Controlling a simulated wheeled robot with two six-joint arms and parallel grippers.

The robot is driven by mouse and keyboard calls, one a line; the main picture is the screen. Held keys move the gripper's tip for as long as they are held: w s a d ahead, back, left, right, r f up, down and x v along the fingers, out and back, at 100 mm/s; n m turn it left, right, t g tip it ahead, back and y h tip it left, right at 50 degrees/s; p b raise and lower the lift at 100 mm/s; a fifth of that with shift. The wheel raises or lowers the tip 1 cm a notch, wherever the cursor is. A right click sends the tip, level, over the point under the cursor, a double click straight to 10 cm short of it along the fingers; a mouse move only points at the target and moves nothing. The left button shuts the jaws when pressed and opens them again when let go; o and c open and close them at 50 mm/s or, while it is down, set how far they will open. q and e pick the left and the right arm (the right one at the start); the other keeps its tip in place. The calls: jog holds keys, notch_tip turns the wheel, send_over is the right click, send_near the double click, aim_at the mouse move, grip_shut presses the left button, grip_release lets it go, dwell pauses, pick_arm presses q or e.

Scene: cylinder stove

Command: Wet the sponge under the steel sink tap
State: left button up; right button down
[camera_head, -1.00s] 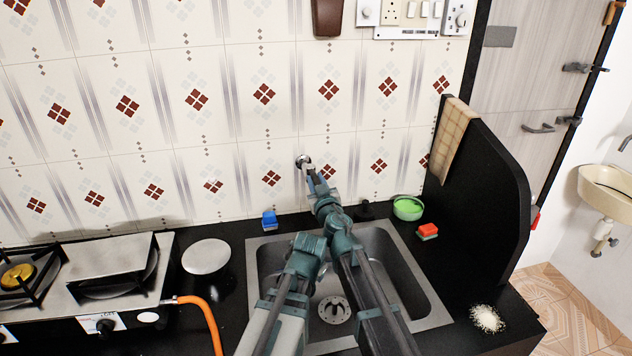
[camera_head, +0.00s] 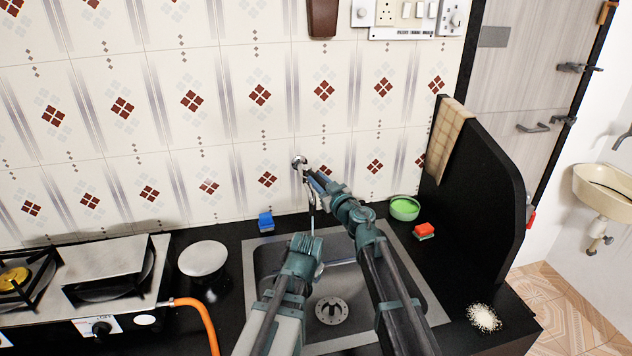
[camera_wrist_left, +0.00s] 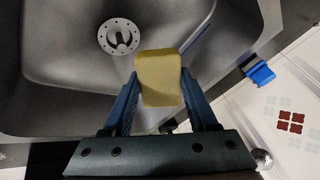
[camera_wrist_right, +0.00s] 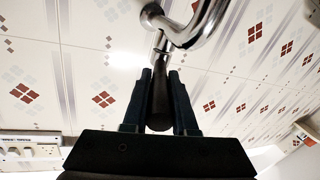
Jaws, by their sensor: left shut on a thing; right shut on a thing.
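The yellow sponge (camera_wrist_left: 160,72) is held between the fingers of my left gripper (camera_wrist_left: 160,92), over the sink basin (camera_wrist_left: 65,62). The head view hides the sponge behind my left wrist. The steel tap (camera_head: 299,163) sticks out from the tiled wall above the back of the sink (camera_head: 262,275). In the right wrist view, my right gripper (camera_wrist_right: 159,76) is shut on the dark lever (camera_wrist_right: 160,103) below the chrome tap pipe (camera_wrist_right: 190,30). I cannot make out any running water.
A blue block (camera_head: 265,221) stands behind the sink's left corner. A green bowl (camera_head: 404,208) and a red-and-green sponge (camera_head: 424,231) stand to the right. A black partition (camera_head: 480,180) bounds the counter there. The stove (camera_head: 110,270) and orange hose (camera_head: 205,315) are left.

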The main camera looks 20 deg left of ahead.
jog(key=c, duration=0.7)
grip_release()
jog(key=v, duration=1.2)
